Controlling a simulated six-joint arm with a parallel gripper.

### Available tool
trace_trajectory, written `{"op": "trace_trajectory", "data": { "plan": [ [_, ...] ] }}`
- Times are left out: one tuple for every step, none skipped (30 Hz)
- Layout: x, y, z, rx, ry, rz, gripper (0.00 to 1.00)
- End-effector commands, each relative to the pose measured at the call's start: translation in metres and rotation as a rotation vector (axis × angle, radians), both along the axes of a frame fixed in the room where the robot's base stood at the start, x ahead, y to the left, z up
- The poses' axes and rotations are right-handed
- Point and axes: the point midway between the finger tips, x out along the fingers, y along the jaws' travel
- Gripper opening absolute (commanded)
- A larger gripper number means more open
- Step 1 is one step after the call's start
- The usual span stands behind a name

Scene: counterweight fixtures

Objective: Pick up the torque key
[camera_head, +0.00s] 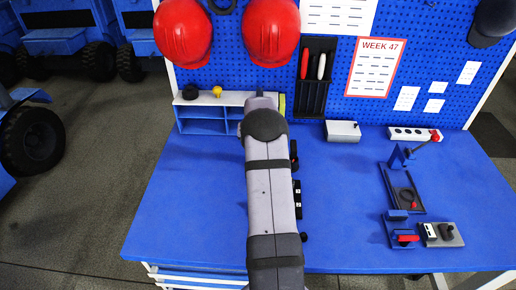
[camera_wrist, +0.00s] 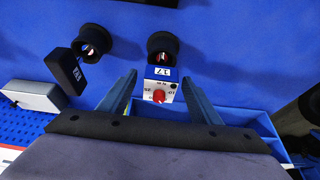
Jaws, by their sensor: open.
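My gripper (camera_wrist: 160,82) shows in the wrist view with its two blue fingers apart and nothing clearly held. Between them, seen from above, is a small white panel with a red knob (camera_wrist: 158,97). In the head view my arm hides the gripper. I cannot tell which thing is the torque key.
A blue-and-white shelf (camera_head: 205,127) stands at the back left of the blue bench (camera_head: 190,200). A grey box (camera_head: 342,131) and a white strip with a red part (camera_head: 410,134) are at the back. Blue fixtures (camera_head: 388,180) stand at right. The bench's left is clear.

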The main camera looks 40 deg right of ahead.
Motion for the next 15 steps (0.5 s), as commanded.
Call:
{"op": "trace_trajectory", "data": {
  "plan": [
    [0.0005,-0.0008,-0.0008,-0.001,-0.001,0.0,0.58],
    [0.0007,-0.0011,-0.0013,-0.001,-0.001,0.0,0.58],
    [0.0009,-0.0013,-0.0017,-0.001,-0.001,0.0,0.58],
    [0.0009,-0.0013,-0.002,-0.001,-0.001,0.0,0.58],
    [0.0009,-0.0013,-0.002,-0.001,-0.001,0.0,0.58],
    [0.0009,-0.0012,-0.0021,-0.001,-0.001,0.0,0.58],
    [0.0009,-0.0012,-0.0021,-0.001,-0.001,0.0,0.58],
    [0.0008,-0.0012,-0.0021,-0.001,-0.001,0.0,0.58],
    [0.0008,-0.0011,-0.002,-0.001,-0.001,0.0,0.53],
    [0.0008,-0.0011,-0.002,-0.001,-0.001,0.0,0.46],
    [0.0007,-0.0011,-0.0021,-0.001,-0.001,0.0,0.39],
    [0.0007,-0.0011,-0.0021,-0.001,-0.001,0.0,0.29],
    [0.0007,-0.0011,-0.0021,-0.001,-0.001,0.0,0.22],
    [0.0007,-0.001,-0.002,-0.001,-0.001,0.0,0.15],
    [0.0007,-0.001,-0.0021,-0.001,-0.001,0.0,0.05]
  ]
}}
